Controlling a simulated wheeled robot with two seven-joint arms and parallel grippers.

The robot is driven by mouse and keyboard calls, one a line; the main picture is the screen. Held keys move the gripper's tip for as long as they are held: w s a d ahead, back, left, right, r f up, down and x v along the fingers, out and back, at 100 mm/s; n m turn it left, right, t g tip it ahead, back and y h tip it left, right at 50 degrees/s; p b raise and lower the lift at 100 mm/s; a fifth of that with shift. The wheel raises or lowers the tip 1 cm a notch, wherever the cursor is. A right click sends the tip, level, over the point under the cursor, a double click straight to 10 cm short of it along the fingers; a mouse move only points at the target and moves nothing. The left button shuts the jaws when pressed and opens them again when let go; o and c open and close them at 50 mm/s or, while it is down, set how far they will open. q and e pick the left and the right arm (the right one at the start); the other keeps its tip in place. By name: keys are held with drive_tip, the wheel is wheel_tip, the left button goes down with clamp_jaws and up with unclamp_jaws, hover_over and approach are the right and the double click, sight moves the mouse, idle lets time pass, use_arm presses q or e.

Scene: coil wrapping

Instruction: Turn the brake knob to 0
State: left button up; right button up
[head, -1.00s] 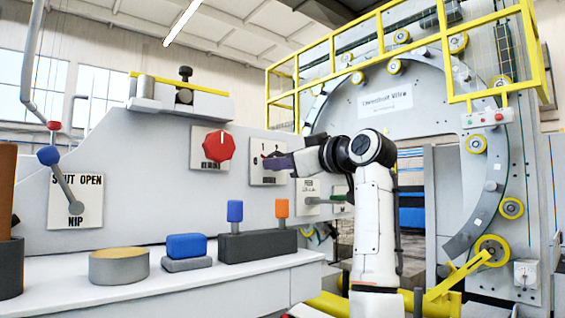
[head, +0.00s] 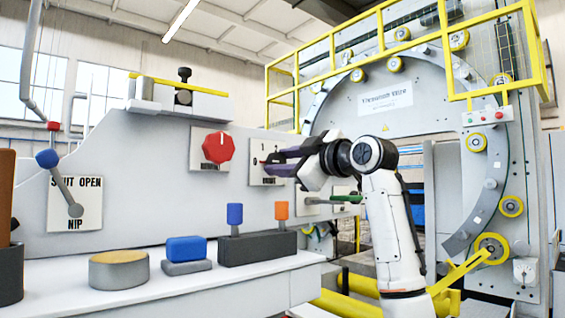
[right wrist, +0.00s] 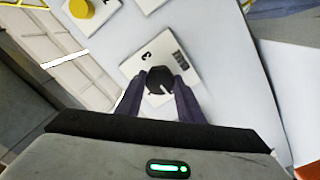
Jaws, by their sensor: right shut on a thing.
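The brake knob (right wrist: 160,80) is black with a white pointer line, on a white plate (right wrist: 135,66) with printed digits in the right wrist view. My right gripper (right wrist: 160,84) has its dark fingers on both sides of the knob and is shut on it. In the head view the plate (head: 257,148) is on the grey machine panel, and my right gripper (head: 268,163) reaches it from the right. The fingers hide the knob there, and the plate's lettering is partly covered. My left gripper is not in view.
A red knob (head: 218,147) is on the plate left of the gripper. Below are a ledge with a blue button (head: 187,248) and a dark box (head: 258,246) with blue and orange levers. A green-handled lever (head: 345,199) is under my right wrist.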

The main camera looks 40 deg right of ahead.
drive_tip(key=o, duration=1.1)
drive_tip(key=shift+c, duration=0.2)
drive_tip(key=shift+s+b, duration=0.3)
drive_tip(key=shift+s, duration=0.25)
drive_tip(key=s+b, duration=0.2)
drive_tip(key=s, duration=0.7)
drive_tip(key=shift+s+d+f+b, duration=0.15)
drive_tip(key=shift+d+b, duration=0.1)
drive_tip(key=shift+b, duration=0.1)
